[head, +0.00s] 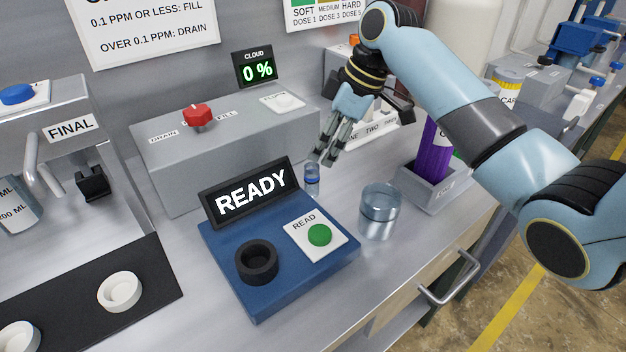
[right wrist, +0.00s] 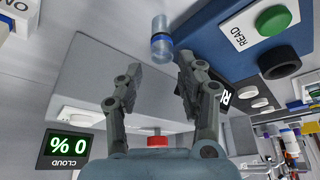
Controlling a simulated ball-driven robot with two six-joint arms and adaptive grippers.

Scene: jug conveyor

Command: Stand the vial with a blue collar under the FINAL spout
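The small clear vial with a blue collar (head: 312,180) stands upright on the metal counter, just behind the blue reader and right of its READY display. In the right wrist view the vial (right wrist: 161,42) is just beyond the fingertips, roughly in line with the gap. My right gripper (head: 323,158) is open and empty, its fingers pointing down, close above the vial. It also shows in the right wrist view (right wrist: 160,66). The FINAL spout (head: 31,155) is a bent grey pipe at far left, with a marked jug (head: 17,207) near its lower end. My left gripper is not in view.
The blue reader (head: 279,285) has a black ring socket (head: 257,262) and a green button (head: 320,235). A clear glass jar (head: 379,212) stands right of the reader. A grey box with a red knob (head: 197,114) is behind. The counter's front right is clear.

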